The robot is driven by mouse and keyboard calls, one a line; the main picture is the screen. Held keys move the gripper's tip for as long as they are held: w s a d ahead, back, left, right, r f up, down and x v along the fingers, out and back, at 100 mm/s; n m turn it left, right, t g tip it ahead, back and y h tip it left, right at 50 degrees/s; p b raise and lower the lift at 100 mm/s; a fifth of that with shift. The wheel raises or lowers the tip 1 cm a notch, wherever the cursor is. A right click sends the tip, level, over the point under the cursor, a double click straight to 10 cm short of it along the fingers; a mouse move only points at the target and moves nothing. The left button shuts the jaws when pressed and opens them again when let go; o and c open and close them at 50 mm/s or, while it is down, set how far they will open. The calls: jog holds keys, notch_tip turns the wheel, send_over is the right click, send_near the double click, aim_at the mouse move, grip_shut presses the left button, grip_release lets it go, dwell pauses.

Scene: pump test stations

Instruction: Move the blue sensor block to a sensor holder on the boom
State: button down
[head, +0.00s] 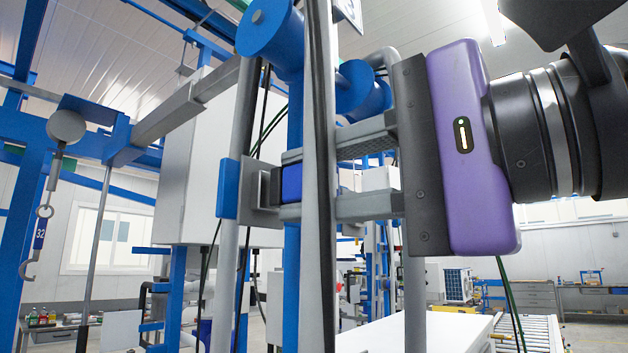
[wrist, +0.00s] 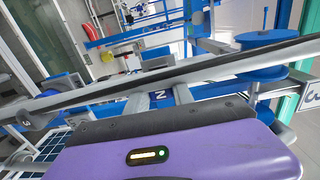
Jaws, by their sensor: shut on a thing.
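My gripper (head: 300,184) has a purple body and reaches in from the right in the head view. Its two grey fingers are shut on the blue sensor block (head: 291,183), which has a dark end on its left. That end is at or very near a grey angled bracket (head: 258,194), seemingly a sensor holder, on a blue clamp (head: 228,188). I cannot tell whether they touch. A grey and black bar (head: 321,250) crosses in front of the fingers and partly hides the block.
A large white cabinet (head: 205,150) stands behind the bracket. Blue uprights and cylinders (head: 270,32) are close above the fingers. A hook with a tag (head: 40,233) hangs at the left. A roller conveyor (head: 528,333) lies at the lower right.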

jog(key=shift+w+a, duration=0.25)
jog(key=shift+a, duration=0.15)
jog(key=c, duration=1)
grip_release()
jog(key=b+v, duration=0.1)
jog(key=v, duration=0.6)
jog(key=shift+s+d+b, duration=0.15)
jog(key=shift+d+b, duration=0.15)
jog(key=shift+b, duration=0.05)
